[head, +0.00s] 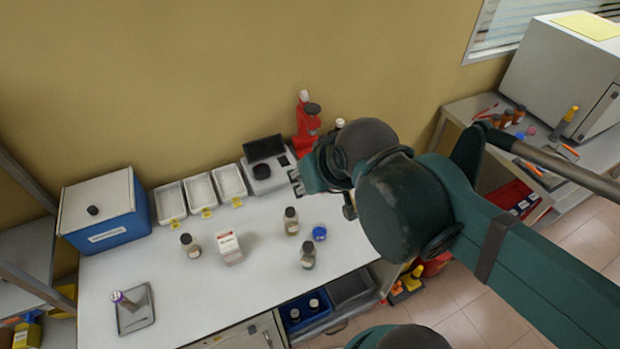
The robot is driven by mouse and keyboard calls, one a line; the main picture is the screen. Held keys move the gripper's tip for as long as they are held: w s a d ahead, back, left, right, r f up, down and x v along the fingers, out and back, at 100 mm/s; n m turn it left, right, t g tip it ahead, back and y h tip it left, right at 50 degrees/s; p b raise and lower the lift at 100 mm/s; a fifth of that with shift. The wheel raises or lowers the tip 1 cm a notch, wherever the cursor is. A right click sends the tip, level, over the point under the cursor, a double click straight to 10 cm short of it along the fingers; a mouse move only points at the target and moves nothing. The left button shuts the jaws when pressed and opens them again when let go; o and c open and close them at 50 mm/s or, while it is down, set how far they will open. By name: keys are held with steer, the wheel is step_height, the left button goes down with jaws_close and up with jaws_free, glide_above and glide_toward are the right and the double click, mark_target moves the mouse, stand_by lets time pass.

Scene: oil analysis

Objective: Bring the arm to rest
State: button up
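My arm reaches in from the right, dark green and grey, and ends above the right part of the white bench (255,285). My gripper (297,182) is at the arm's left end, in front of the scale and the red instrument. Its fingers are small and partly hidden, so I cannot tell whether they are open or shut. I see nothing clearly held in it. Several bottles stand on the bench, among them one at the left (190,245), one in the middle (291,221) and one nearer the front (307,255). They stand apart from the gripper.
A blue box (103,230) with a white lid stands at the left back. Three white trays (200,192), a dark-topped scale (265,170) and a red instrument (306,125) line the wall. A white carton (229,248), blue cap (319,233) and metal tray (135,318) are on the bench.

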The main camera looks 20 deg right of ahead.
steer(key=shift+f, duration=0.15)
step_height(320, 180, down, 12)
steer(key=b, duration=1.2)
steer(key=shift+f, duration=0.1)
stand_by(0.6)
